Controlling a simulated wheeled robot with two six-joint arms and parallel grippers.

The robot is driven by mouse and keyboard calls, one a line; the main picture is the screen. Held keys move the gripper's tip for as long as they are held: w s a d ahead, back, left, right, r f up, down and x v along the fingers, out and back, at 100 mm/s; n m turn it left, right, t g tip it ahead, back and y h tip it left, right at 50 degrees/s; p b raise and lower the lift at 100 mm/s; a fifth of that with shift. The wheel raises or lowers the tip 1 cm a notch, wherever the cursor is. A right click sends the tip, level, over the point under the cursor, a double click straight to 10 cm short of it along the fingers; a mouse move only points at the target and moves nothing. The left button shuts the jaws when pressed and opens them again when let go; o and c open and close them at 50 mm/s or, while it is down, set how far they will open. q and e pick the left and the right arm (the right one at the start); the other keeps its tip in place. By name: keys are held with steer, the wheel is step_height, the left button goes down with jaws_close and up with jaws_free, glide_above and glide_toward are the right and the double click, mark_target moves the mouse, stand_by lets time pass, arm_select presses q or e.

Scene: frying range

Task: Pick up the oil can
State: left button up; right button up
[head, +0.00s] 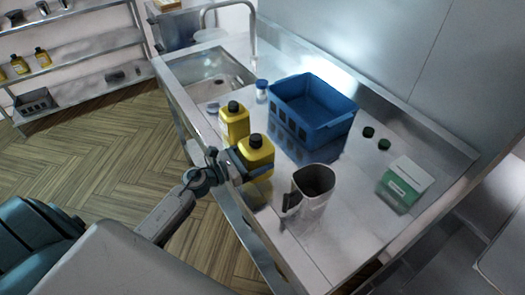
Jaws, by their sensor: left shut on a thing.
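Two yellow cans with black caps stand close together near the front edge of the steel counter (335,236). My left gripper (238,165) is shut on the nearer yellow oil can (259,152), with its fingers at the can's side. The can is upright; I cannot tell whether its base touches the counter. The other yellow can (234,122) stands just behind and to the left of it. My right gripper is not in view.
A metal pitcher (312,192) stands right of the held can. A blue crate (325,118), a small white bottle with a blue cap (262,91), dark green lids (384,144) and a green-white box (405,180) are on the counter. A sink (205,78) lies at the far left.

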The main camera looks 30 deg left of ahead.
arm_select(q)
steer(key=s+a+r+b, duration=0.1)
steer(key=s+b, duration=0.5)
steer(key=s, duration=0.6)
steer(key=shift+s+a+r, duration=0.15)
steer(key=shift+s+a, duration=0.05)
stand_by(0.4)
